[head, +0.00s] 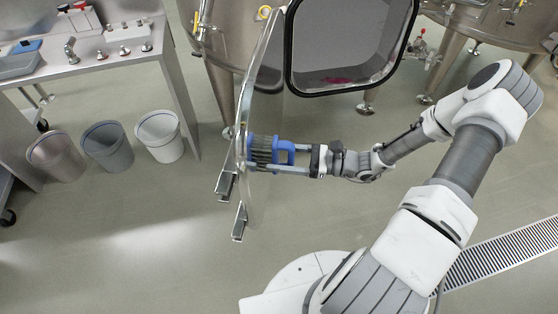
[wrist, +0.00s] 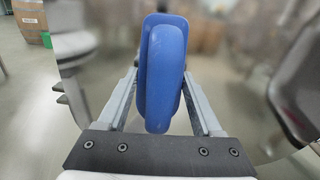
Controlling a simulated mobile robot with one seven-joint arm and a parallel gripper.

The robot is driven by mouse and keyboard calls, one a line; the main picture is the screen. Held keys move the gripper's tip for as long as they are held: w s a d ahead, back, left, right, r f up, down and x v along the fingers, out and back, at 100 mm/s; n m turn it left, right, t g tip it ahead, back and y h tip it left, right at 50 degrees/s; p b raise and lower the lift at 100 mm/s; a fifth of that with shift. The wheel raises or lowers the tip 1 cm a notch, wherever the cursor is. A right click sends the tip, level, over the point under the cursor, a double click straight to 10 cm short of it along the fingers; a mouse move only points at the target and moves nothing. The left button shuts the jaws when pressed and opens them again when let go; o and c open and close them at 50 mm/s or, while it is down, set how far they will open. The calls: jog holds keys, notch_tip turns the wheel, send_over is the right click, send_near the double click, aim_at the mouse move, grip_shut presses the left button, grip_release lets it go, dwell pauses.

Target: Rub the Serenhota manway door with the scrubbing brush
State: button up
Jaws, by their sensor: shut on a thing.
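The manway door (head: 256,90) stands swung open, seen nearly edge-on in the head view, with its inner face toward my arm. My gripper (head: 295,159) is shut on the blue handle of the scrubbing brush (head: 283,151). The brush's dark bristles (head: 261,149) point left, at the door's face, and appear to touch it. In the wrist view the blue brush (wrist: 162,70) stands between my two fingers (wrist: 163,105) and hides its bristles. No name on the door or vat is legible.
The vat's manway opening (head: 345,45) with a black gasket is at the upper middle. Two metal brackets (head: 232,200) hang at the door's lower edge. Several bins, among them a white one (head: 160,135), stand left below a steel sink counter (head: 90,60). The floor below the door is clear.

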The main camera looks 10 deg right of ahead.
aim_at(272, 121)
jog(key=shift+w+d+b, duration=0.15)
jog(key=shift+w+d, duration=0.2)
jog(key=shift+w, duration=0.5)
jog(key=shift+w+d+b, duration=0.1)
jog(key=shift+w+d, duration=0.25)
jog(key=shift+w, duration=0.5)
jog(key=shift+w+d+b, duration=0.15)
jog(key=shift+w+d, duration=0.2)
jog(key=shift+w, duration=0.5)
jog(key=shift+w+d+b, duration=0.35)
jog(key=shift+w+d, duration=0.05)
jog(key=shift+w, duration=0.7)
jog(key=shift+w+d+b, duration=0.4)
jog(key=shift+w, duration=0.7)
jog(key=shift+w+d+b, duration=0.35)
jog(key=shift+w+d, duration=0.05)
jog(key=shift+w, duration=0.7)
jog(key=v, duration=0.6)
jog(key=shift+s+d, duration=0.1)
jog(key=shift+d, duration=0.1)
jog(key=v, duration=0.2)
jog(key=shift+s+d, duration=0.15)
jog(key=shift+d, duration=0.2)
